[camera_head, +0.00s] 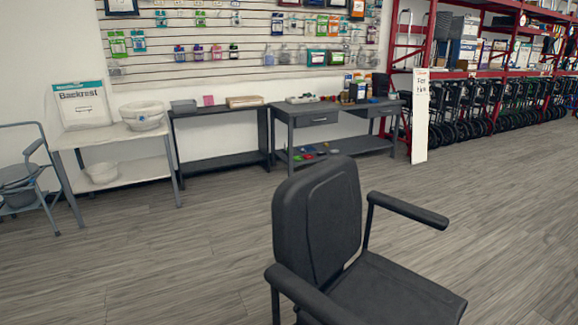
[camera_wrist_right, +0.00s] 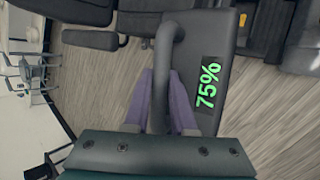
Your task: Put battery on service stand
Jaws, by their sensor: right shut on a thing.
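In the right wrist view, a dark grey battery (camera_wrist_right: 212,40) with a green "75%" display shows ahead of my right gripper (camera_wrist_right: 161,84). The gripper's purple fingers are shut on the battery's bar handle, one on each side. The wood-look floor shows beside and beyond the battery. The head view shows neither gripper nor the battery. Along the back wall there, a dark low table (camera_head: 218,109) and a grey workbench (camera_head: 322,110) with small items stand side by side. I cannot tell which piece of furniture is the service stand. My left gripper is not in view.
A black armchair (camera_head: 320,215) stands close in front in the head view. A white table (camera_head: 118,136) with basins and a blue-grey commode chair (camera_head: 28,180) stand left. Floor between is clear.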

